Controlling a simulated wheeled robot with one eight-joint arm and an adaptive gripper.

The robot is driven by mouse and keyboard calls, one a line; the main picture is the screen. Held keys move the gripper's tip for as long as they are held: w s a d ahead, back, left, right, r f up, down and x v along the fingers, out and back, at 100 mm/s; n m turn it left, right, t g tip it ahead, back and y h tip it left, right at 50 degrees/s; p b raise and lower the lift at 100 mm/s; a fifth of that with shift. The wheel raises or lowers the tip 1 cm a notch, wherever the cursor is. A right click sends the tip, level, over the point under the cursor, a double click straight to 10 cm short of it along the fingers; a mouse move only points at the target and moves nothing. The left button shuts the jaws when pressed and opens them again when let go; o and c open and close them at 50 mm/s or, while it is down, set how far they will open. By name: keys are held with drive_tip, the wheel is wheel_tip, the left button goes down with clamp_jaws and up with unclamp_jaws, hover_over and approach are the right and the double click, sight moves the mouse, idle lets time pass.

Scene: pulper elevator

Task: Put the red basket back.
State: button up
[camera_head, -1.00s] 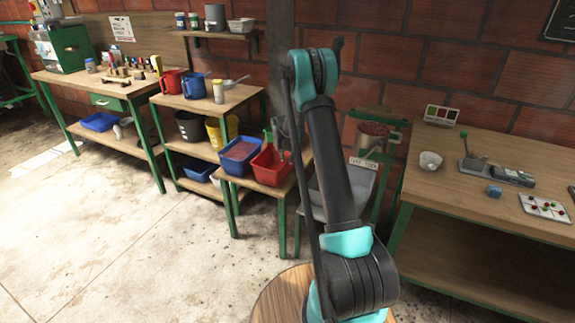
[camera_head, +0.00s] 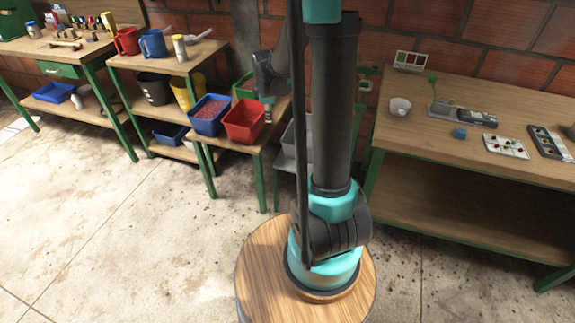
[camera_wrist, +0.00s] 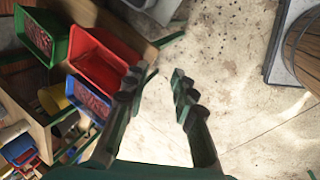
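The red basket (camera_head: 244,121) sits on a low wooden stand, to the right of a blue basket (camera_head: 209,115) with dark red contents. In the wrist view the red basket (camera_wrist: 105,58) looks empty and lies left of my gripper (camera_wrist: 155,86). My gripper's two dark fingers are apart with bare floor showing between them. The left finger overlaps the basket's near edge in the picture; I cannot tell whether they touch. In the head view my gripper (camera_head: 268,105) hangs at the basket's right side, partly hidden by my arm.
A green basket (camera_wrist: 42,40) with red contents is beside the red one. A shelf with a yellow bucket (camera_head: 186,92) and a black bucket (camera_head: 153,88) stands to the left. A workbench (camera_head: 470,145) stands to the right. The floor in front is clear.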

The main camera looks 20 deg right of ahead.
drive_tip(key=s+f+m+y, duration=0.1)
drive_tip(key=s+f+m, duration=0.1)
drive_tip(key=s+m, duration=1.2)
drive_tip(key=s+a, duration=0.1)
drive_tip(key=s, duration=1.1)
drive_tip(key=shift+s+m, duration=0.2)
drive_tip(key=shift+m, duration=0.1)
